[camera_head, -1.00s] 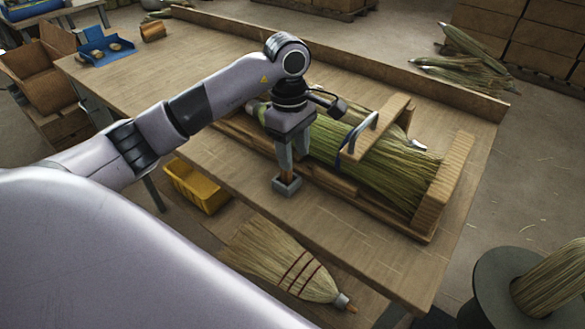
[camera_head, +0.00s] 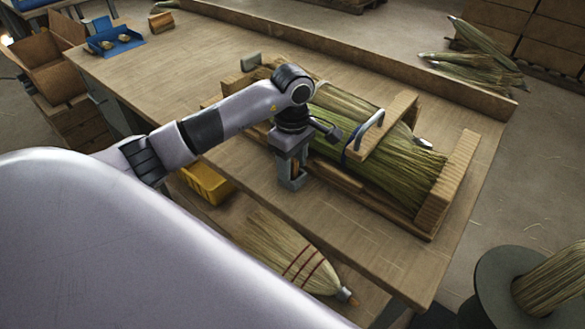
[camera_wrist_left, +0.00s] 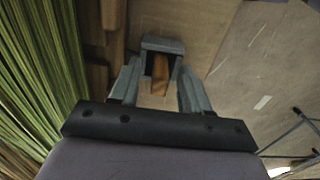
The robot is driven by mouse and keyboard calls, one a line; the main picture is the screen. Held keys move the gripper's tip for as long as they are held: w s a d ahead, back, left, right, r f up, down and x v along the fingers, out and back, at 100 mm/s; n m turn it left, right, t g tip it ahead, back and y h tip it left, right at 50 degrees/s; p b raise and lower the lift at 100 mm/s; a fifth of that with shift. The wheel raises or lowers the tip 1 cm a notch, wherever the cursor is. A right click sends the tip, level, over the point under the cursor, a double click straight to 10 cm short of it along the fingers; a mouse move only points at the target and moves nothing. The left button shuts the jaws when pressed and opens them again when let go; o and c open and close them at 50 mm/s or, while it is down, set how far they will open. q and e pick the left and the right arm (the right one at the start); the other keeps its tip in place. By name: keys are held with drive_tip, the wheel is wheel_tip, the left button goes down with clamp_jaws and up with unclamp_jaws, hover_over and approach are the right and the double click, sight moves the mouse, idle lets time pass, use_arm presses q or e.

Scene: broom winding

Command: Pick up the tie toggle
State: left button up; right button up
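The tie toggle (camera_wrist_left: 160,73) is a small orange-brown wooden piece in a small grey holder (camera_wrist_left: 163,44) on the bench. In the head view, the toggle (camera_head: 296,169) shows as a brown sliver in the grey holder (camera_head: 292,184), beside the wooden frame. My left gripper (camera_head: 292,167) points down right over the holder. In the left wrist view, the left gripper's (camera_wrist_left: 158,82) fingers are apart on either side of the toggle, with gaps visible. The toggle's lower part is hidden. My right gripper is not in view.
Just right of the left gripper is a wooden frame (camera_head: 455,180) holding green broom straw (camera_head: 395,175) under a clamp handle (camera_head: 366,132). A yellow bin (camera_head: 207,184) and a finished broom (camera_head: 290,255) lie below the bench's front edge.

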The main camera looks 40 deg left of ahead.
use_arm(q)
clamp_jaws()
drive_tip(key=shift+r, duration=0.1)
